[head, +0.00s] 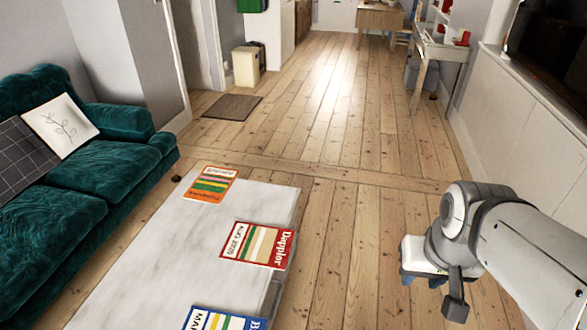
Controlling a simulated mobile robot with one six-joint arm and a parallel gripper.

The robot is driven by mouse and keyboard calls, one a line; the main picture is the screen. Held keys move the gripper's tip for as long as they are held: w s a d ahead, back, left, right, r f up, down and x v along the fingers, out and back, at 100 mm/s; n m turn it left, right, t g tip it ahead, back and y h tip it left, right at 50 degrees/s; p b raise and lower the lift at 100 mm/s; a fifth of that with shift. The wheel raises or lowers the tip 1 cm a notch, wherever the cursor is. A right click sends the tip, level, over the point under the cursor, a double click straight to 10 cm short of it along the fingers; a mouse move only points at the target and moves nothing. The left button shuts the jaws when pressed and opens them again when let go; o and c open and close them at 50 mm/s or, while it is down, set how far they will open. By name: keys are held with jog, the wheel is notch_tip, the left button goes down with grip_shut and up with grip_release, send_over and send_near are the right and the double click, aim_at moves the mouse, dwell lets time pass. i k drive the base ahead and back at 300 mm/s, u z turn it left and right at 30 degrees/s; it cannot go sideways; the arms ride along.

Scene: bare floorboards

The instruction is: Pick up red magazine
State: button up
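The red magazine (255,246), with "Doppler" and "AUG 2025" on its cover, lies flat near the right edge of the white marble-look table (150,270). Its cover has a cream panel with green, tan and white stripes. My gripper (432,290) hangs over the floorboards at the right, well to the right of the red magazine and apart from it. No object shows in it. Its fingers are small and partly hidden by the wrist, so their opening is unclear.
An orange magazine (211,184) lies at the table's far end, and a blue one (222,318) is cut off at the bottom edge. A green sofa (100,180) stands left. A desk (440,52) stands far right. Bare floor lies between table and right wall.

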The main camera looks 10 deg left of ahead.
aim_at(265, 247)
jog(key=u, duration=0.15)
jog(key=i, duration=0.85)
jog(key=u, duration=0.45)
jog(key=k, duration=0.9)
jog(key=u, duration=0.15)
jog(key=i, duration=0.9)
jog(key=z, duration=0.1)
